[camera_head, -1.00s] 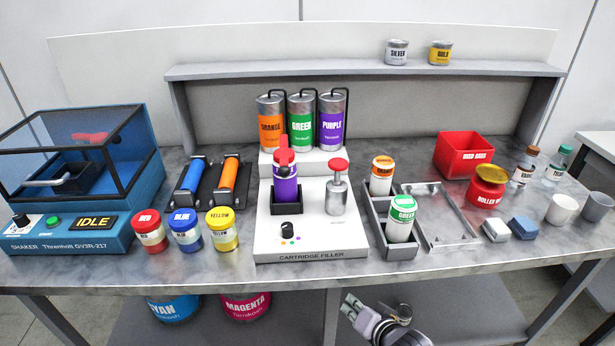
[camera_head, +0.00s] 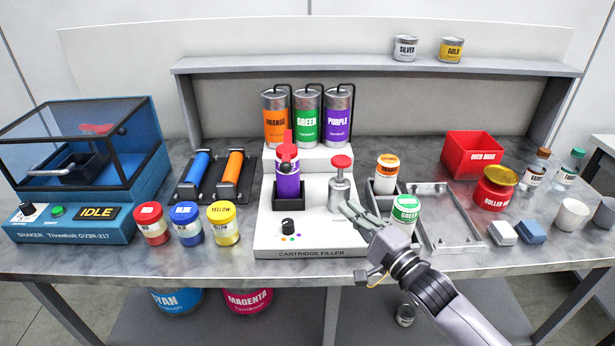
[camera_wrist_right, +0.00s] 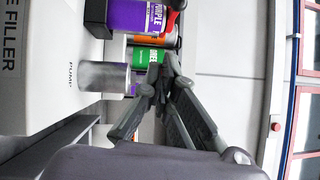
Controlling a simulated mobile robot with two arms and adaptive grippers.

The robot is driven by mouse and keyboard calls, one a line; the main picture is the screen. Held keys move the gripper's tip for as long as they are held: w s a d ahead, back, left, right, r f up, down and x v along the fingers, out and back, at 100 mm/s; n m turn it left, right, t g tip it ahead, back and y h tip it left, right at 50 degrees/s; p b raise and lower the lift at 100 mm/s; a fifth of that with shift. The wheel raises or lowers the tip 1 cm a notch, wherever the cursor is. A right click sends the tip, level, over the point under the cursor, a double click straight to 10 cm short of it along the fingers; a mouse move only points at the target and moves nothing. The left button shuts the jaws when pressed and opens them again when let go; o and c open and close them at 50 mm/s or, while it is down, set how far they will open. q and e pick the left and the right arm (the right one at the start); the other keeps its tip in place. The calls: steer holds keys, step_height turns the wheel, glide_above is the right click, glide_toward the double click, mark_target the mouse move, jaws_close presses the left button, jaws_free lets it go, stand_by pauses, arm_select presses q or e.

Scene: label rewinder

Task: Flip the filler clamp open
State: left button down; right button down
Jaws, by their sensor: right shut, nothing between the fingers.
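The cartridge filler (camera_head: 280,242) is a white machine in the middle of the bench. A purple cartridge (camera_head: 288,186) stands upright in its dark holder. The red clamp (camera_head: 287,150) sits on top of the cartridge, with its lever pointing up. In the right wrist view, which is turned sideways, the cartridge (camera_wrist_right: 150,15) and a bit of the red clamp (camera_wrist_right: 175,5) show at the top edge. My right gripper (camera_head: 348,208) is shut and empty, in front of and right of the pump, apart from the clamp. Its fingers (camera_wrist_right: 160,75) also show in the wrist view. My left gripper is out of view.
The red-topped silver pump (camera_head: 340,185) stands right of the cartridge. Orange, green and purple canisters (camera_head: 306,120) stand behind. A blue shaker (camera_head: 80,165) is at the left.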

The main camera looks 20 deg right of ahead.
steer(key=shift+r, duration=0.45)
steer(key=shift+w, duration=0.15)
steer(key=s+a+p+x, duration=0.1)
steer(key=p+x, duration=0.3)
steer(key=x, duration=0.8)
steer(key=shift+w+a+r, duration=0.35)
steer(key=shift+a+r, duration=0.05)
steer(key=shift+a, duration=0.55)
steer(key=shift+a+m, duration=0.15)
steer(key=shift+m, duration=0.15)
